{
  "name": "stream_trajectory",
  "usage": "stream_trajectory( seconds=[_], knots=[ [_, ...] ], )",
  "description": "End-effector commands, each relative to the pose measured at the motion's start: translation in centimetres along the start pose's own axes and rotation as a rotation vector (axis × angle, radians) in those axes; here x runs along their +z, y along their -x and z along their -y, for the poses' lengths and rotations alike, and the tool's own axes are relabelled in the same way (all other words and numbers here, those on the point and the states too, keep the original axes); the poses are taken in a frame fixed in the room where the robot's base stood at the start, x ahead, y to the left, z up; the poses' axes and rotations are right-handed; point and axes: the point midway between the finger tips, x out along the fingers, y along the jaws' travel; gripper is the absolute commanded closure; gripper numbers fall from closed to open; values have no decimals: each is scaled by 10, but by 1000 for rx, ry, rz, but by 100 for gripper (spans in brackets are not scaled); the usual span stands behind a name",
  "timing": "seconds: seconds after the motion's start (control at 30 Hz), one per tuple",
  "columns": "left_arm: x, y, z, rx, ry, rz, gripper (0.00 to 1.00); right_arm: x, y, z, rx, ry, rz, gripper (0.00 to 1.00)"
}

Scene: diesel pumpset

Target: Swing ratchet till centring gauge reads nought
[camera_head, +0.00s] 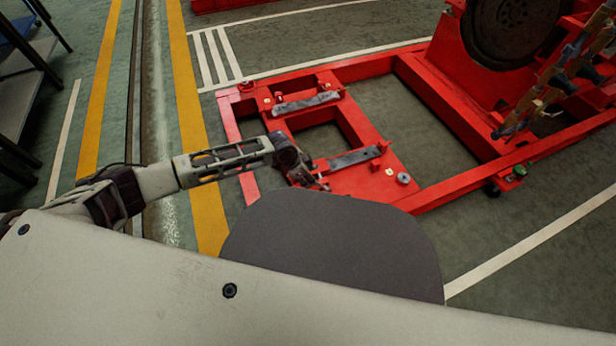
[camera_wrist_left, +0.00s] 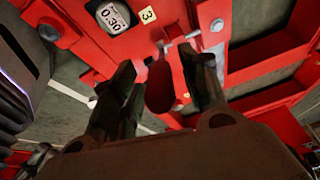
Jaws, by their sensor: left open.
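My left gripper (camera_wrist_left: 160,92) is open around the grip, with visible gaps on both sides. In the head view the left gripper (camera_head: 312,180) is low at the red frame's near-left part; the ratchet is hard to make out there. My right gripper is out of view.
The red base frame (camera_head: 455,190) has open gaps and raised grey bars (camera_head: 355,157). A round grey fitting (camera_head: 404,178) sits on its near corner. A large dark wheel (camera_head: 510,30) stands at the back right. Free floor lies left, with yellow lines (camera_head: 208,190).

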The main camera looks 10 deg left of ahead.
Motion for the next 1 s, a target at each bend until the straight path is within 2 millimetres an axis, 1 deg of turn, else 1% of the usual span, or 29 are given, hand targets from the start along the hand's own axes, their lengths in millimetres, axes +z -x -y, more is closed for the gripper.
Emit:
stream_trajectory(
  seconds=[0.33, 0.37, 0.6, 0.7, 1.0],
  knots=[
    [0, -1, 0, 0, 0, 0, 56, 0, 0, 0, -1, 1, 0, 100],
    [0, -1, 0, 0, 0, 0, 58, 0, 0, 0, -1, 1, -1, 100],
    [0, -1, 0, 0, 0, 0, 89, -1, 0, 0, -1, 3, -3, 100],
    [0, -1, 0, 0, 0, 1, 100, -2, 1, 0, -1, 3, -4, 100],
    [0, -1, 0, 1, 0, 2, 100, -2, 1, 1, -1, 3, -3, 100]
  ],
)
